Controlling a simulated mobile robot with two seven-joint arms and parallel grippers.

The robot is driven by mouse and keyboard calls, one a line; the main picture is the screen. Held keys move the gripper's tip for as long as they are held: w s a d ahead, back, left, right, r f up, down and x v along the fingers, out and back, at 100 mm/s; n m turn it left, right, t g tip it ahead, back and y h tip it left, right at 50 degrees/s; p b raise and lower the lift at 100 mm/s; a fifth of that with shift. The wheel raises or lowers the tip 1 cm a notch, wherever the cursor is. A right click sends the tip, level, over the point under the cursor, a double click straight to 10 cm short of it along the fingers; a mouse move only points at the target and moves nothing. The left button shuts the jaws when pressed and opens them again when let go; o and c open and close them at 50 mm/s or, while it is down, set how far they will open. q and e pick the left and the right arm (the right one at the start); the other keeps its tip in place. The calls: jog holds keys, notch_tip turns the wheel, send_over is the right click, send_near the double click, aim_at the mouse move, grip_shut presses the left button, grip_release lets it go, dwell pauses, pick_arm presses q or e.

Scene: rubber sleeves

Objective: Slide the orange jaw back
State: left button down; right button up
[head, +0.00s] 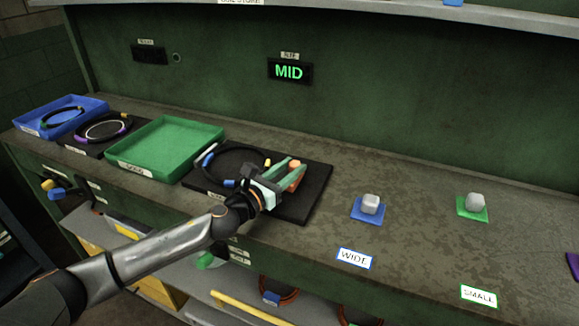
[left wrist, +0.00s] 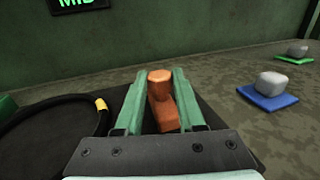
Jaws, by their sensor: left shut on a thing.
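The orange jaw (head: 292,176) is a small orange block with a raised knob, at the right part of a black mat (head: 315,190) on the bench. It also shows in the left wrist view (left wrist: 161,103), between two green fingers. My left gripper (head: 287,174) is shut on the orange jaw; its fingers lie on both sides of it. A black ring (head: 240,149) with yellow and blue bands lies on the mat to the left of the jaw. It shows in part in the left wrist view (left wrist: 40,105). My right gripper is not in view.
An empty green tray (head: 165,146) and a blue tray (head: 60,115) with a ring stand to the left. Grey knobs on a blue pad (head: 368,210) and a green pad (head: 472,209) stand to the right. A lit MID sign (head: 289,72) is on the back wall.

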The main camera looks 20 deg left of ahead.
pick_arm(q)
jog(key=shift+d, duration=0.8)
jog(key=shift+s, duration=0.1)
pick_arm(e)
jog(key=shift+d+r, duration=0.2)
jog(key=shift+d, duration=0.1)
pick_arm(q)
jog(key=c, duration=0.5)
grip_release()
jog(key=shift+a, duration=0.1)
jog(key=shift+s+a, duration=0.1)
jog(key=shift+s, duration=0.2)
jog(key=b+v, duration=0.2)
jog(key=v, duration=0.8)
jog(key=shift+s+a+f, duration=0.1)
jog(key=shift+s+f, duration=0.05)
jog(key=shift+s, duration=0.2)
jog(key=shift+s+a+b, duration=0.1)
jog(key=shift+s+b, duration=0.25)
jog(key=shift+s, duration=0.15)
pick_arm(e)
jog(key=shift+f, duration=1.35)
